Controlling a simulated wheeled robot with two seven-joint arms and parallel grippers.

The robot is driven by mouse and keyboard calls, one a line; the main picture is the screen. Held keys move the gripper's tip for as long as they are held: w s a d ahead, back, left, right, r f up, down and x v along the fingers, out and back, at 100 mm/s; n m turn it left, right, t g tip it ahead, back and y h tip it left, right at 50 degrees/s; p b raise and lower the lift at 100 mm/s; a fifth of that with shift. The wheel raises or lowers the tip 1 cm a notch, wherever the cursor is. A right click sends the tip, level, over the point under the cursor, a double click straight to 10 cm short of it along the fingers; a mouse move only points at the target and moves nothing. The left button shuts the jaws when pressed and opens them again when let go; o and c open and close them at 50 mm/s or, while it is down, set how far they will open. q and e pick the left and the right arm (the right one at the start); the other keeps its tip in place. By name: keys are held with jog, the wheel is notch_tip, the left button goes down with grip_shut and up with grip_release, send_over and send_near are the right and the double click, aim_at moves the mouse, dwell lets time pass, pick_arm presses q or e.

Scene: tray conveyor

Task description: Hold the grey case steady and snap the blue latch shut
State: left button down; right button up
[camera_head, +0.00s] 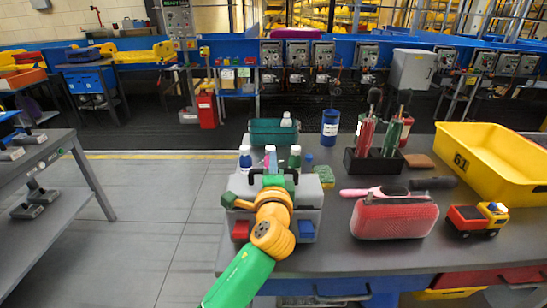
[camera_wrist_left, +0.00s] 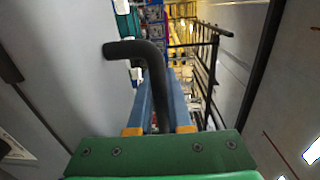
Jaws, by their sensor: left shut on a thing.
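The grey case (camera_head: 315,196) stands at the table's near left edge, with a black handle on top. Its front carries a red latch (camera_head: 241,229) at left and a blue latch (camera_head: 306,230) at right. I cannot tell whether the blue latch is open or shut. My left gripper (camera_head: 273,181) is above the case, and its arm hides the middle of the front. In the left wrist view the black handle (camera_wrist_left: 140,50) lies between the fingers, so the gripper is shut on it. My right gripper is not in view.
Bottles stand behind the case, with a green bin (camera_head: 262,137) farther back. A red mesh speaker-like case (camera_head: 395,219), a toy truck (camera_head: 477,218), a tool holder (camera_head: 365,166) and a yellow crate (camera_head: 460,165) stand to the right. The table surface just right of the grey case is clear.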

pick_arm(q)
jog(key=shift+f, duration=0.15)
jog(key=shift+f, duration=0.25)
jog(key=c, duration=1)
grip_release()
jog(key=shift+s, duration=0.15)
grip_shut()
dwell(0.9)
